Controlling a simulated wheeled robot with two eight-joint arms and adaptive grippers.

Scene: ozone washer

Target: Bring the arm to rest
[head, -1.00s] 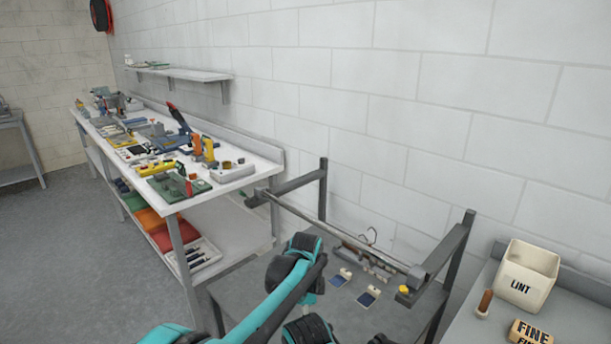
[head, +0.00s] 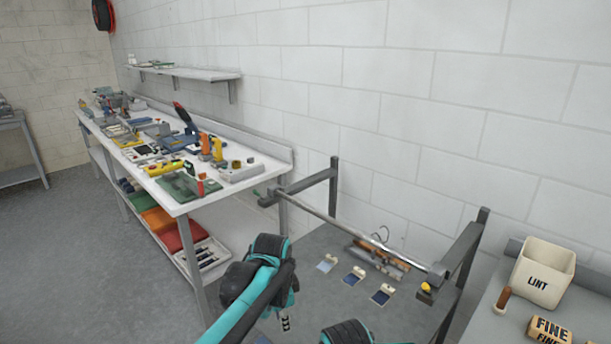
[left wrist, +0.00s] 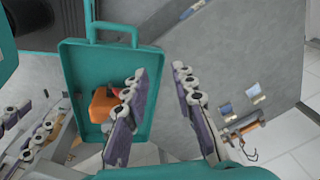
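My left arm comes in from the bottom left of the head view. It stands over the left part of the grey table (head: 330,285), with part of the left gripper (head: 285,320) showing below its black and teal link. In the left wrist view the left gripper (left wrist: 160,100) has its two purple-padded fingers spread apart, with nothing between them. An orange block (left wrist: 103,105) shows behind one finger; I cannot tell if they touch. What looks like my right gripper (left wrist: 28,142) shows at the lower left of that view; its opening is unclear.
A metal rail (head: 345,232) spans above the grey table. Several colour cards (head: 354,275) lie beneath it. A crowded workbench (head: 215,200) stands at left. A LINT bin (head: 542,272) and a FINE block (head: 550,330) sit on the right counter. Floor at far left is clear.

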